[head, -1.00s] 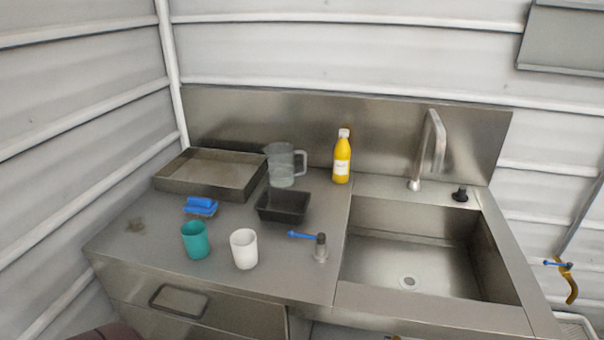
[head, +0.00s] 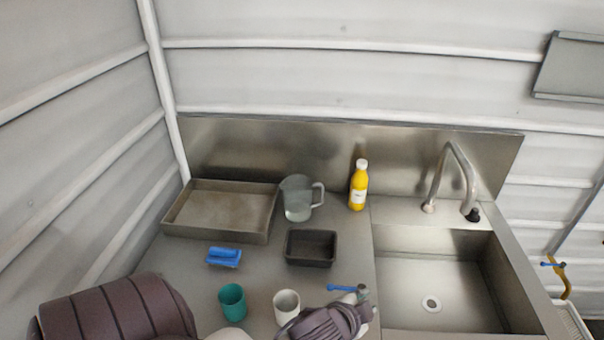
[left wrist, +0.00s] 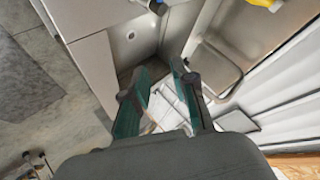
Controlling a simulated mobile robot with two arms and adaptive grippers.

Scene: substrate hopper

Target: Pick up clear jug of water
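The clear jug (head: 298,200) stands upright at the back of the steel counter in the head view, its handle facing right. Liquid shows faintly in its lower part. It is between the steel tray and the yellow bottle, with nothing touching it from my arms. My left gripper (left wrist: 160,72) shows in the left wrist view with its two dark green fingers apart and nothing between them. The jug is not seen in that view. Purple parts of my arm cover the front of the counter in the head view.
A steel tray (head: 266,238) is left of the jug, a black tub (head: 311,262) in front, a yellow bottle (head: 358,190) to its right. A blue brush (head: 224,256), teal cup (head: 233,303) and white cup (head: 286,303) stand nearer. The sink (head: 400,313) and faucet (head: 466,170) lie right.

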